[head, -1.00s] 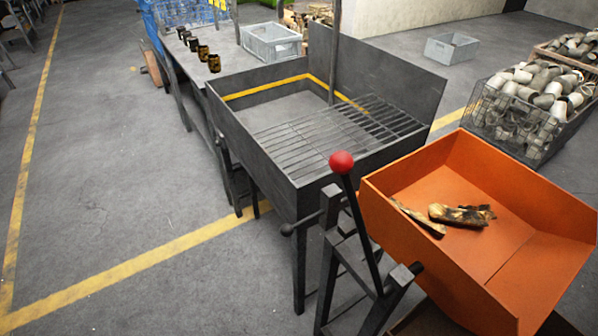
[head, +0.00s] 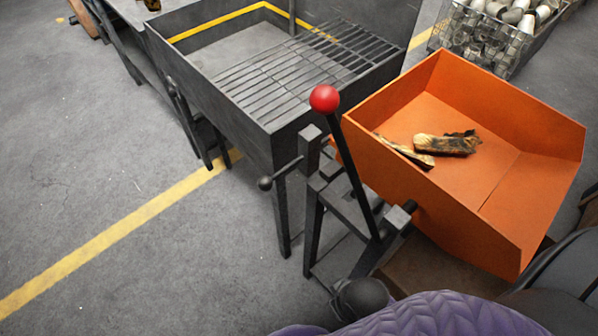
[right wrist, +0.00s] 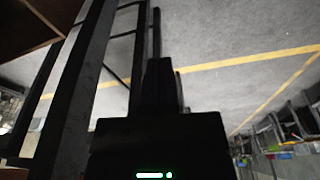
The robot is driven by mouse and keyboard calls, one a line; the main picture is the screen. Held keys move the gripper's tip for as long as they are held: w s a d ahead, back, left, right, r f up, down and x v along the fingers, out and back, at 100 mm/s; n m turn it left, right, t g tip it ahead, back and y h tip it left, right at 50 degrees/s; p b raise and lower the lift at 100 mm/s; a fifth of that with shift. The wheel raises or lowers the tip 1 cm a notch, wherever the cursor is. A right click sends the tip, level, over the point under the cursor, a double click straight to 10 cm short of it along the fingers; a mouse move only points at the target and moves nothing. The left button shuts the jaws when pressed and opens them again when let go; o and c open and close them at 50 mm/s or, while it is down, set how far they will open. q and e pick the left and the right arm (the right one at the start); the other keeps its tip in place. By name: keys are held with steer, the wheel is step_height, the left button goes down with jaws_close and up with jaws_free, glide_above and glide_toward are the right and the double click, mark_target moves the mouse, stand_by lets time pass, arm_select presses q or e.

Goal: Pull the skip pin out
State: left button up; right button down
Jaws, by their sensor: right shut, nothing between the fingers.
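The orange skip (head: 520,150) stands tilted on a dark frame (head: 312,235) and holds a few pieces of scrap. A dark rod with a round ball knob (head: 265,183), which looks like the skip pin, sticks out to the left from the frame's upper post. A lever with a red ball (head: 324,98) rises beside it, leaning left. My right gripper (right wrist: 160,68) is shut and empty in the right wrist view, pointing past dark posts (right wrist: 75,90). No pin can be made out at its fingertips there. My left gripper is not in view.
A dark steel bench with a grate (head: 300,75) stands left of and behind the skip. A wire basket of pale parts (head: 480,45) is at the back right. The floor at left, crossed by a yellow line (head: 110,235), is clear.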

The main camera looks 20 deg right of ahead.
steer(key=w+a+r+m+t+y+b, duration=0.1)
steer(key=w+a+r+m+t+y, duration=0.7)
steer(key=r, duration=0.7)
steer(key=w+d+m+t+h, duration=0.45)
steer(key=m+t+h, duration=0.25)
steer(key=m+h, duration=0.65)
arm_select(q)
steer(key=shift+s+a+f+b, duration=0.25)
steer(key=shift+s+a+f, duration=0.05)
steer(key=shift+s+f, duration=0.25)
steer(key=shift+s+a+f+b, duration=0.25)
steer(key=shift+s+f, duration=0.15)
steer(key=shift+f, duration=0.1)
arm_select(e)
steer(key=w+d+m+y, duration=0.1)
steer(key=w+d+y, duration=0.1)
steer(key=w, duration=0.7)
steer(key=shift+w+r+t, duration=0.15)
steer(key=shift+r+t, duration=0.15)
steer(key=shift+r, duration=0.05)
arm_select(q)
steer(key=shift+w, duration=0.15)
arm_select(e)
steer(key=shift+a, duration=0.1)
